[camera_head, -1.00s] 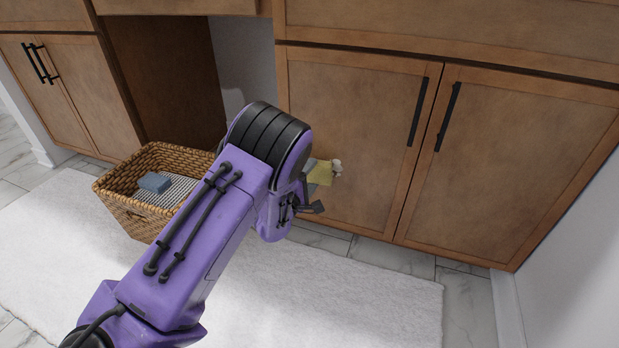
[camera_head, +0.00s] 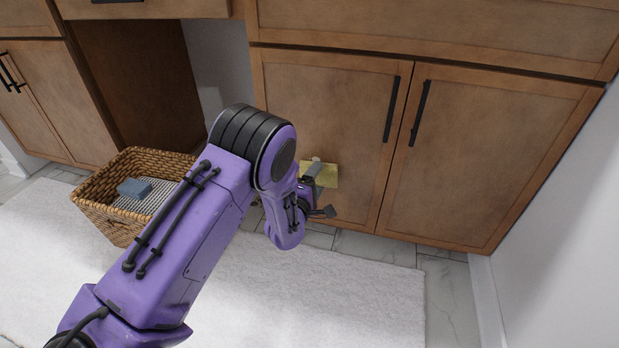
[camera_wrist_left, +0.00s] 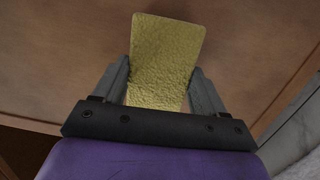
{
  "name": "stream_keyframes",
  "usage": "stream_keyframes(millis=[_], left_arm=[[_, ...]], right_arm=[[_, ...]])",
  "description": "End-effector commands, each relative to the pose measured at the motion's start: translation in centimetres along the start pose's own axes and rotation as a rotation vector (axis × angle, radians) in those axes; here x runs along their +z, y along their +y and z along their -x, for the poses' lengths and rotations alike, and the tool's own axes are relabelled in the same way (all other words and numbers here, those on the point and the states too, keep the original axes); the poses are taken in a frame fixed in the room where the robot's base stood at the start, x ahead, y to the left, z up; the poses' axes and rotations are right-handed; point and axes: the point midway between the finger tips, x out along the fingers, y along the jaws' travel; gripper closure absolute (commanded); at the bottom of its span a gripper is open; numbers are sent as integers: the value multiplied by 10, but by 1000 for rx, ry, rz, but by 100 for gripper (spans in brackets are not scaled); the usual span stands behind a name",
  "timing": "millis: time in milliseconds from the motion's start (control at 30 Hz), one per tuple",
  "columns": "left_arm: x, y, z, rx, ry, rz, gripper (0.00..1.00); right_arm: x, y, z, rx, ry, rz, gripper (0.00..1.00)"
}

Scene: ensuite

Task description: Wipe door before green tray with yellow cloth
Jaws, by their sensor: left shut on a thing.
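The yellow cloth (camera_head: 329,176) is at the lower part of the brown wooden cabinet door (camera_head: 335,115), left of the two doors under the counter. My left gripper (camera_head: 314,170), on the purple arm, is shut on the yellow cloth. In the left wrist view the cloth (camera_wrist_left: 167,50) stands out flat beyond the fingers of my left gripper (camera_wrist_left: 162,82), with the brown door (camera_wrist_left: 75,60) behind it. The cloth appears to touch the door, but the contact itself is hidden. My right gripper is not in view. I see no green tray.
A wicker basket (camera_head: 105,215) with a blue item (camera_head: 134,187) stands left of my arm. A white rug (camera_head: 330,295) covers the floor. The right cabinet door (camera_head: 480,150) has a black handle (camera_head: 419,112). A white wall (camera_head: 555,220) bounds the right.

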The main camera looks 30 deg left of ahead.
Motion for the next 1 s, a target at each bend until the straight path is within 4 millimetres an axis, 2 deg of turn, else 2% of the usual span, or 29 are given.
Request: stream_keyframes(millis=[167,400,667,1000], left_arm=[[-2,1,2,1,-1,-1,53],[-28,4,3,2,2,0,53],[-42,5,4,3,4,0,53],[-73,8,10,5,3,-1,53]], right_arm=[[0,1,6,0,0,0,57],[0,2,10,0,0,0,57],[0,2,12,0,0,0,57],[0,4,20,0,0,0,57]])
